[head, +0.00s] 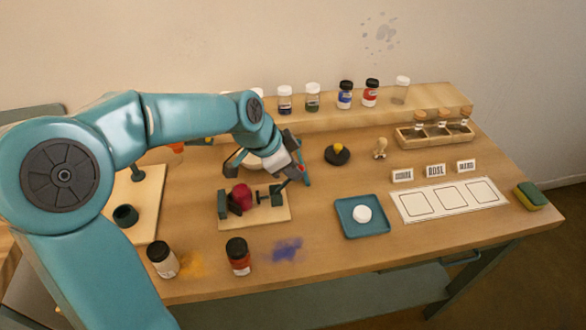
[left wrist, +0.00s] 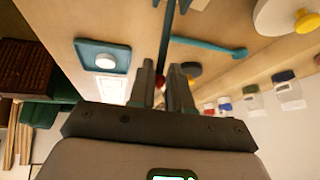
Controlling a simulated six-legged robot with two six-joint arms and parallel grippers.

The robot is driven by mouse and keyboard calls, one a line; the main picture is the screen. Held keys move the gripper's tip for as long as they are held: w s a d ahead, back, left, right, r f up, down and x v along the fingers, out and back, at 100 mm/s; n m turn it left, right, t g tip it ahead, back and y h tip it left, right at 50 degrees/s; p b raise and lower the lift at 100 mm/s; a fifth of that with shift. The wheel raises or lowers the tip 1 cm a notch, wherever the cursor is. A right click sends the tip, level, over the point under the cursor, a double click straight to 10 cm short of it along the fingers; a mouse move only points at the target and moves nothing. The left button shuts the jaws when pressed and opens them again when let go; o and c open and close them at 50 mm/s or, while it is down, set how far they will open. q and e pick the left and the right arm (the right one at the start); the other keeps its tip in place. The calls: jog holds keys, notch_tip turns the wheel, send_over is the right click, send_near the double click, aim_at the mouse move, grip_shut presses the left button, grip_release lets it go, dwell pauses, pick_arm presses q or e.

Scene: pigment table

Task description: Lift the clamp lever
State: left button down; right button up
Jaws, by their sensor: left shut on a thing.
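The clamp (head: 275,194) stands on a small wooden board (head: 230,222), with dark jaws beside a dark red lump (head: 240,198). My left gripper (head: 301,172) is above and to the right of the clamp, pointing down. In the left wrist view, my gripper (left wrist: 162,80) is shut on the red tip of a thin dark rod, the clamp lever (left wrist: 165,48). The fingers hide part of the lever's end. In the head view the gripper hides most of the lever. My right gripper is not in view.
A blue tray (head: 349,232) with a white round piece (head: 361,214) lies to the right. Two jars (head: 162,259) (head: 238,256) stand in front, near pigment smears. A black dish (head: 337,154) and a shelf of jars (head: 285,99) are behind.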

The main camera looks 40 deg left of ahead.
pick_arm(q)
jog(key=shift+r, duration=0.1)
jog(key=c, duration=1.1)
grip_release()
jog(key=v, duration=1.6)
jog(key=shift+s+r, duration=0.1)
jog(key=shift+p, duration=0.3)
